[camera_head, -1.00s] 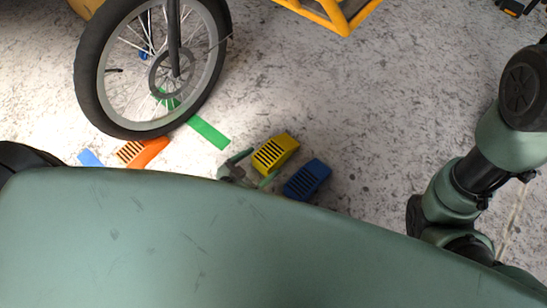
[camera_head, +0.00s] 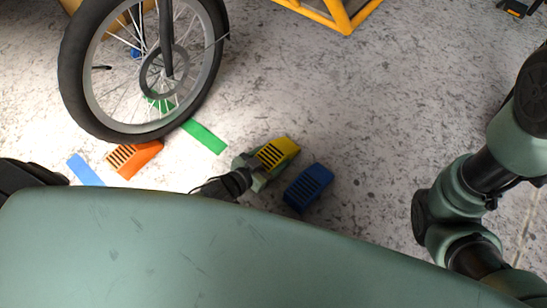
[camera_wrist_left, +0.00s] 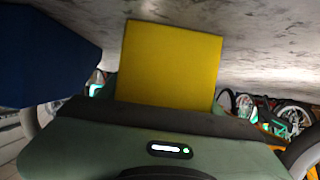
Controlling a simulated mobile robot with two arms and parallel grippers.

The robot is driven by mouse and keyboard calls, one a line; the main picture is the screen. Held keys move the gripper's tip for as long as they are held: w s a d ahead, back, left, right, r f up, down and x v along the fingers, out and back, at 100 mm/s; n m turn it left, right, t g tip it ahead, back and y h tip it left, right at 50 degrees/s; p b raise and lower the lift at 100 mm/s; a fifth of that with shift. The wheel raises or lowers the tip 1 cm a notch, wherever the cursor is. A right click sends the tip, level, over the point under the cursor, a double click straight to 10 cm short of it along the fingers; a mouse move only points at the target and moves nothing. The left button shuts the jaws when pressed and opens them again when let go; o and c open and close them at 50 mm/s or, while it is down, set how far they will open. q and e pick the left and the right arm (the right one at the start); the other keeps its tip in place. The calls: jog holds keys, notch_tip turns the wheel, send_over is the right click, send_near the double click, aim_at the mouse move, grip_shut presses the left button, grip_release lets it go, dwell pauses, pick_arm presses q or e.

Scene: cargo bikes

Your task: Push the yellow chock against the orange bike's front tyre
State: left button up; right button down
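The yellow chock (camera_head: 281,151) is on the floor right of the bike's front tyre (camera_head: 78,110), clearly apart from it. My left gripper (camera_head: 256,168) reaches it from the near side, one finger on each flank, and looks shut on it. In the left wrist view the yellow chock (camera_wrist_left: 170,65) fills the space ahead, close up; the fingers are mostly hidden. The orange-yellow bike frame (camera_head: 345,20) shows at the top. My right arm is at the right edge, but its gripper is not in view.
A blue chock (camera_head: 308,187) stands just right of the yellow one. An orange chock (camera_head: 135,157) lies below the tyre, beside a blue floor strip (camera_head: 86,170). A green strip (camera_head: 205,136) lies between tyre and yellow chock. Floor right of the chocks is clear.

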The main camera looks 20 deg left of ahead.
pick_arm(q)
jog(key=c, duration=1)
jog(key=shift+r, duration=0.1)
grip_shut()
